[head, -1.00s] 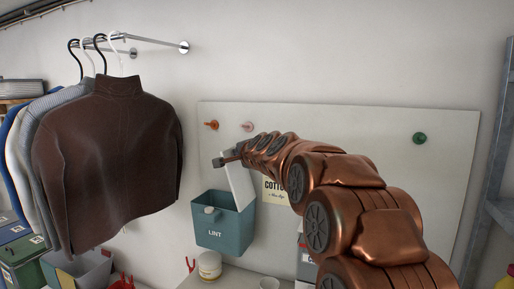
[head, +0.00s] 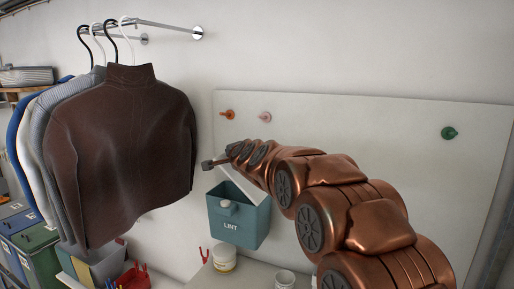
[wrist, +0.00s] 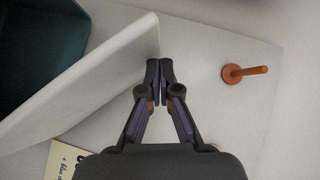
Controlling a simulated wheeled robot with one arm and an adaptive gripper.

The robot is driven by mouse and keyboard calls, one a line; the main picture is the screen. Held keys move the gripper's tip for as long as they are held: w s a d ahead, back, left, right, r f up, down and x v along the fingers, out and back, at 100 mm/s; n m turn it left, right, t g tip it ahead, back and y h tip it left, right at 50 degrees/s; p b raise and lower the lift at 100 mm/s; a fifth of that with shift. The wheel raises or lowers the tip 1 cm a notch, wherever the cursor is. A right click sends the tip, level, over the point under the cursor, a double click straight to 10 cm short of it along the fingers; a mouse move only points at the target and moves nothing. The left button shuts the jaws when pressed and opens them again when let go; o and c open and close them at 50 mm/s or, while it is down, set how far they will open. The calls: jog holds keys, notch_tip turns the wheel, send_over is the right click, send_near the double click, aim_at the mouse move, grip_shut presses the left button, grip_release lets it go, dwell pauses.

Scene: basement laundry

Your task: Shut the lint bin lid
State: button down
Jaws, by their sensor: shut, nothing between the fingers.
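The teal lint bin (head: 236,229) hangs low on the pale board, with a LINT label and a light knob on its front. Its white lid (head: 233,175) is raised and slants over the bin's opening; my arm hides part of it. My gripper (head: 207,165) is shut and empty near the lid's upper free edge. In the wrist view, the closed fingertips (wrist: 160,64) are right beside the corner of the lid (wrist: 90,85), seemingly at its edge; I cannot tell if they touch. The dark inside of the bin (wrist: 40,45) shows at the upper left.
An orange peg (head: 227,114), a pink peg (head: 265,117) and a green peg (head: 449,133) stick out from the board. Several garments, a brown one (head: 120,150) in front, hang at left.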

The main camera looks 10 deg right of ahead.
jog(key=w+a+f, duration=0.3)
jog(key=a+f, duration=0.1)
jog(key=f, duration=0.4)
jog(key=shift+w+a+f, duration=0.15)
jog(key=shift+a+f, duration=0.1)
jog(key=shift+w+a+f+n+g+h+p, duration=0.15)
jog(key=shift+f+n+g+h+p, duration=0.25)
jog(key=shift+f+p, duration=0.4)
jog(key=shift+f, duration=0.25)
dwell(0.3)
jog(key=shift+r, duration=0.15)
jog(key=s+a+r+p, duration=0.4)
jog(key=s+r, duration=0.1)
jog(key=r, duration=0.5)
jog(key=shift+s+r, duration=0.3)
jog(key=shift+r, duration=0.05)
dwell(0.4)
